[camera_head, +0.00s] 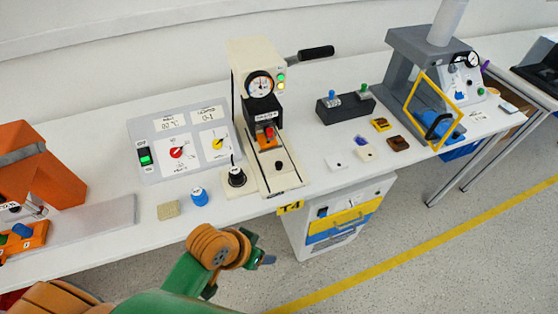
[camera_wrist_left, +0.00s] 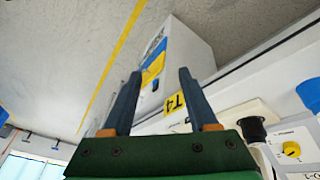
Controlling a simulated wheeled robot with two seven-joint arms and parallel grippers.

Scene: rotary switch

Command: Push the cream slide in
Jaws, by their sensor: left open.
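The cream machine (camera_head: 250,58) stands on the white bench with a round gauge and a black-gripped lever. Its cream slide (camera_head: 284,178) appears to be the flat part at its front, with a small dark knob on top and an orange block behind it. My left gripper (camera_head: 268,260) is in front of the bench edge, below and apart from the slide, partly hidden by my wrist. In the left wrist view my left gripper (camera_wrist_left: 160,73) is open, with nothing between its fingers. My right gripper is not in view.
A black-knobbed switch (camera_head: 236,177) stands left of the slide. A blue knob (camera_head: 199,196) and a tan block (camera_head: 168,210) lie near the bench edge. A grey dial panel (camera_head: 160,128) is behind them. A drawer cabinet (camera_head: 345,222) stands under the bench, near my gripper.

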